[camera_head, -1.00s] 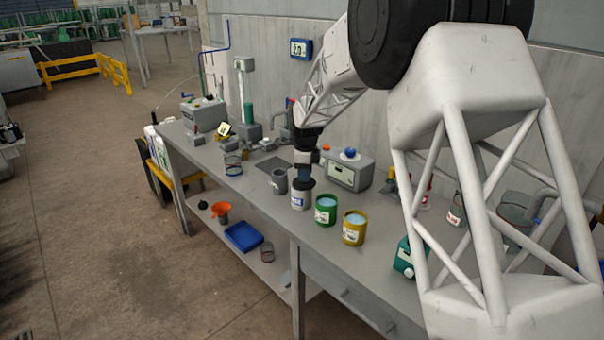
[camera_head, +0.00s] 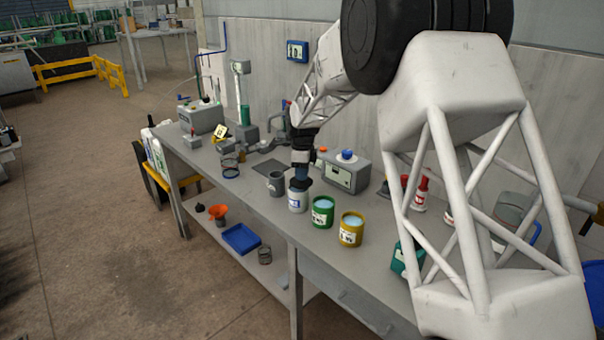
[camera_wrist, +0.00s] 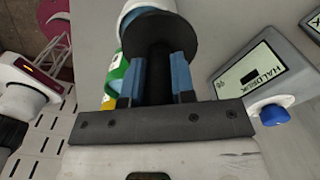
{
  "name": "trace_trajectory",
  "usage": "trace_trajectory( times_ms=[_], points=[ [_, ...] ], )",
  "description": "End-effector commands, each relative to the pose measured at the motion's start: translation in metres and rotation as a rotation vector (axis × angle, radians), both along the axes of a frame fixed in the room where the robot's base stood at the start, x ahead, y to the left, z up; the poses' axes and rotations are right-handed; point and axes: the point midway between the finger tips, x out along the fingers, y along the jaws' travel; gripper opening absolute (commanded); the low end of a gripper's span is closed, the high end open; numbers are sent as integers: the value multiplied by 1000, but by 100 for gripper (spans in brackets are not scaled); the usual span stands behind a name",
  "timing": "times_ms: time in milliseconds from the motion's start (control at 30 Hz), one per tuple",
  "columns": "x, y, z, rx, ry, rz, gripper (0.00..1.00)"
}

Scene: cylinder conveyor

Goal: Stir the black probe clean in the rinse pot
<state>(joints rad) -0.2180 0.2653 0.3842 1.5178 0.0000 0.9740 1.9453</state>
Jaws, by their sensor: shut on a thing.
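My gripper (camera_head: 301,174) has blue fingers shut on the black probe (camera_wrist: 158,70), whose wide black disc (camera_wrist: 160,30) shows in the wrist view. The probe points down at the white pot (camera_head: 297,202), with the disc at or just over its mouth. The disc hides the mouth and the probe's lower end, so I cannot tell how deep it is. To the right stand a green pot (camera_head: 322,217) and a yellow pot (camera_head: 350,234), both open with pale blue liquid. I cannot read which pot is the rinse pot.
A grey metal mug (camera_head: 276,184) stands close left of the white pot. A grey instrument box (camera_head: 345,172) with a blue knob is behind. A teal container (camera_head: 403,262) and red-and-white bottles (camera_head: 421,193) stand to the right. The bench front (camera_head: 262,214) has bare room.

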Motion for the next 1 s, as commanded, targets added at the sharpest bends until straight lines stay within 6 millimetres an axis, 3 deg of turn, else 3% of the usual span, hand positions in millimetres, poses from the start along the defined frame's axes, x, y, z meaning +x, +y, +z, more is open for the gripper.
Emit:
trace_trajectory(
  times_ms=[1000],
  points=[
    [0,19,0,0,0,0,0]
  ],
)
